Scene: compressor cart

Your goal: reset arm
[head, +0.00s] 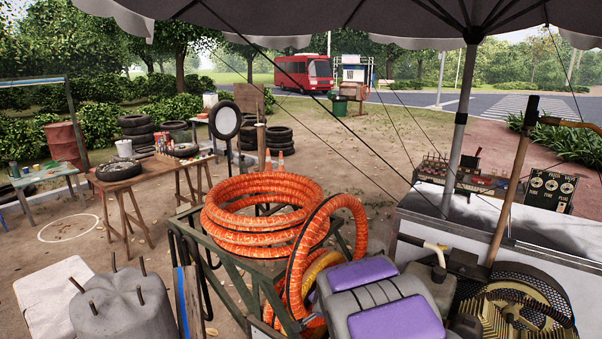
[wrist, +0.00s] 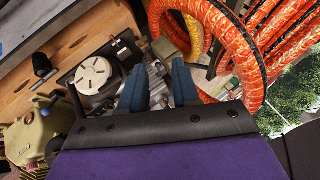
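My gripper (wrist: 158,88) shows in the wrist view as two blue fingers above a dark bracket and a purple panel. The fingers are apart, with nothing held between them. Behind them lies machinery with a round pale cap (wrist: 95,72); I cannot tell how far away it is. In the head view, purple and grey padded parts, which look like my arm, sit low at the centre beside the orange hose. The fingers cannot be made out there.
Coiled orange hose (head: 258,222) rests on a green metal frame (head: 222,276), with a loop hanging close to my arm. A black and brass compressor wheel (head: 525,308) stands at the right. A wooden table (head: 125,187) and open dirt ground lie at left.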

